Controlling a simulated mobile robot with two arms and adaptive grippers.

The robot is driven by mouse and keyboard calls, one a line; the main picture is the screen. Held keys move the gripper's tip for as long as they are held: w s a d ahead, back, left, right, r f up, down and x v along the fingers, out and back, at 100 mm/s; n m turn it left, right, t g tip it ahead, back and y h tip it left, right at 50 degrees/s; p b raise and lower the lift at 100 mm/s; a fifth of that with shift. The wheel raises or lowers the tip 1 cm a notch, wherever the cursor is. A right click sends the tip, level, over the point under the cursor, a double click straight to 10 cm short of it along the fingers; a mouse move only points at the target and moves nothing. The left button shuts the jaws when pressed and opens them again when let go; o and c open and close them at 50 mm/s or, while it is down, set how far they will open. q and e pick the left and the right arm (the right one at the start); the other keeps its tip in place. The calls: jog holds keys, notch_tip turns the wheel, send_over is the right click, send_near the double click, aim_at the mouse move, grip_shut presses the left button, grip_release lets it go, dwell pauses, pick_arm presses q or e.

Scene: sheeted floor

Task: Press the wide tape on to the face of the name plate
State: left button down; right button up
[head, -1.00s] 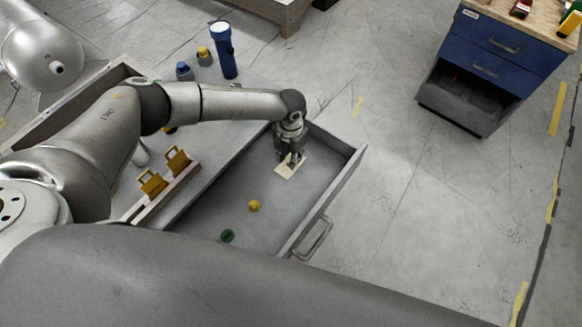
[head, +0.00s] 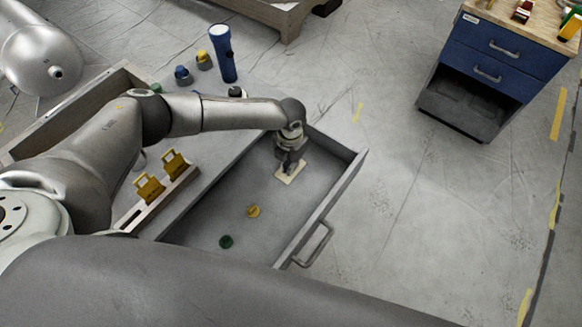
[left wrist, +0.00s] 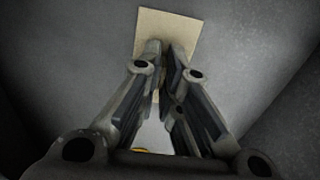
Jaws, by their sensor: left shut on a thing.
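A flat cream rectangle (head: 297,170) lies in the open grey drawer, near its far right corner. I cannot tell whether it is the wide tape, the name plate or both together. My left gripper (head: 287,170) points down on it, jaws close together and shut at the piece. In the left wrist view the cream piece (left wrist: 185,28) extends beyond the fingertips (left wrist: 166,52), which hide part of it. How the fingers pinch it is not clear. My right gripper is not in view.
A yellow disc (head: 253,211) and a green disc (head: 226,242) lie in the drawer (head: 205,215). Yellow tags (head: 150,188) stand in a rack beside it. A blue flashlight (head: 222,55) and small capped items stand behind my arm. A blue cabinet (head: 490,65) is at right, with clear floor between.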

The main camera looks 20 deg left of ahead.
pick_arm(q)
jog(key=shift+r, duration=0.1)
jog(key=shift+r+p, duration=1.8)
jog(key=shift+r, duration=0.4)
jog(key=shift+r, duration=0.1)
notch_tip(320, 180, up, 4)
jog(key=p, duration=0.3)
jog(key=shift+f, duration=0.2)
